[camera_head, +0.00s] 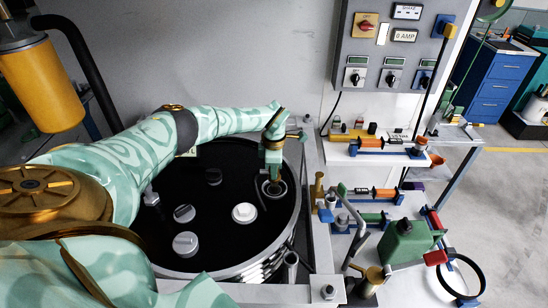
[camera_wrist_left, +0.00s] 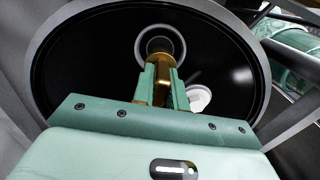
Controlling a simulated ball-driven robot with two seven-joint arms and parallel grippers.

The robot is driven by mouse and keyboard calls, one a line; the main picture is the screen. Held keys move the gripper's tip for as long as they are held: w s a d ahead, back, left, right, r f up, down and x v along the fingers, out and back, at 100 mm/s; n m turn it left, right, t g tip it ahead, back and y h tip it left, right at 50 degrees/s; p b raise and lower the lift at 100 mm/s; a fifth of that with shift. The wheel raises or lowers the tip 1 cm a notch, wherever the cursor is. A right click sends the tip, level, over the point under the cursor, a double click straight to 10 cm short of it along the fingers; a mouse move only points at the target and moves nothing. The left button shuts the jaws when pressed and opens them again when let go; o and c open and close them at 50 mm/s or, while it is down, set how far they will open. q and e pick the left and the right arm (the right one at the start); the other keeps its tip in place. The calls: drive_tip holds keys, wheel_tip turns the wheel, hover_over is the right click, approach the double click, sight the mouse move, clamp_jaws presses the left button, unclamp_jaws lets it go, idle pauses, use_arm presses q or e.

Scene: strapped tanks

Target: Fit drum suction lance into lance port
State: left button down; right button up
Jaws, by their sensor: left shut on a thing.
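My left gripper (camera_head: 272,160) reaches over the far right part of the black drum lid (camera_head: 220,220). It is shut on a brass-coloured piece, seemingly the drum suction lance (camera_wrist_left: 160,66), which shows between the green fingers (camera_wrist_left: 162,84) in the left wrist view. Just beyond it is a grey ring around a dark opening, seemingly the lance port (camera_wrist_left: 160,40); in the head view the port (camera_head: 280,188) lies right below the fingertips. The lance's lower end is hidden, so I cannot tell whether it is inside the port. My right gripper is not in view.
A white cap (camera_head: 244,212) and grey caps (camera_head: 185,244) stand on the lid. To the right are shelves with tools, a green can (camera_head: 405,243) and a black ring (camera_head: 462,275). A grey control box (camera_head: 390,45) hangs on the wall behind.

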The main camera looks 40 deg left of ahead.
use_arm(q)
drive_tip(key=shift+f+b, duration=1.4)
drive_tip(key=shift+f, duration=0.65)
drive_tip(key=c, duration=1.3)
unclamp_jaws()
drive_tip(key=shift+r, duration=0.15)
wheel_tip(320, 180, up, 16)
drive_tip(key=shift+r+p, duration=0.1)
drive_tip(key=shift+p, duration=1.1)
